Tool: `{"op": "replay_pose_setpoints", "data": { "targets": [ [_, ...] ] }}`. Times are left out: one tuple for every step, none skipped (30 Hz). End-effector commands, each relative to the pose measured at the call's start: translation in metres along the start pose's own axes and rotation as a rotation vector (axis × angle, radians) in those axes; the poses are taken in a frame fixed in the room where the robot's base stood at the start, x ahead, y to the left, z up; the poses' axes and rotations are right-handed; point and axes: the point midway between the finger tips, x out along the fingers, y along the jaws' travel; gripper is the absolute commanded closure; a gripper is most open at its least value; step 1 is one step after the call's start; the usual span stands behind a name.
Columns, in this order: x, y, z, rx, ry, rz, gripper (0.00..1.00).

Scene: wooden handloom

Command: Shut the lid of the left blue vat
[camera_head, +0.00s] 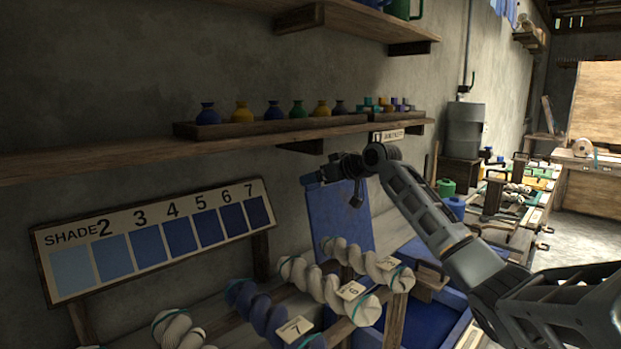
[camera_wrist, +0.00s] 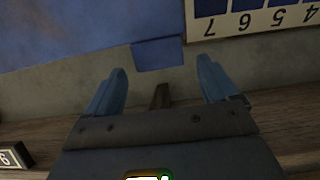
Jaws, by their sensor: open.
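A blue lid (camera_head: 342,218) stands raised, close to upright, near the wall in the head view. Its blue vat (camera_head: 425,318) is below it, partly hidden by yarn skeins and my arm. In the wrist view the lid (camera_wrist: 75,38) fills the upper left, with a small blue tab (camera_wrist: 158,56) at its edge. My gripper (camera_head: 340,172) is at the top edge of the lid in the head view. In the wrist view my gripper (camera_wrist: 162,88) has its blue fingers spread, with the tab just beyond the gap between them. Contact cannot be told.
A wall shelf (camera_head: 230,142) with small bottles runs behind and above my gripper. The shade chart (camera_head: 155,240) stands to the left. Twisted yarn skeins (camera_head: 325,280) on pegs stand in front of the lid. A further blue panel (camera_head: 420,252) shows behind my arm.

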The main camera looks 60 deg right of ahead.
Motion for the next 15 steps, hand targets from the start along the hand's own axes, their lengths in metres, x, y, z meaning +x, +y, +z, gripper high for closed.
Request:
{"op": "replay_pose_setpoints", "data": {
  "targets": [
    [0.008,0.0,-0.001,-0.001,-0.003,0.001,0.13],
    [0.012,0.0,-0.001,-0.002,-0.002,0.001,0.13],
    [0.017,0.0,-0.001,-0.002,-0.003,0.0,0.13],
    [0.021,0.0,-0.001,-0.001,-0.002,0.0,0.13],
    [0.024,0.0,-0.001,-0.001,-0.002,0.0,0.13],
    [0.027,0.0,-0.001,-0.001,-0.001,0.0,0.13],
    [0.03,0.0,-0.001,-0.001,-0.001,0.0,0.13],
    [0.031,0.0,-0.001,-0.001,-0.001,0.001,0.13],
    [0.033,0.0,-0.001,-0.001,0.0,0.001,0.13],
    [0.034,0.0,-0.001,-0.001,0.0,0.001,0.13],
    [0.035,0.0,0.0,-0.001,0.0,0.001,0.13],
    [0.035,0.0,0.0,-0.001,0.0,0.001,0.13],
    [0.036,0.0,0.0,-0.001,0.0,0.001,0.13],
    [0.036,0.0,0.0,-0.001,0.0,0.001,0.13],
    [0.036,0.0,0.0,-0.001,0.0,0.001,0.13]
  ]
}}
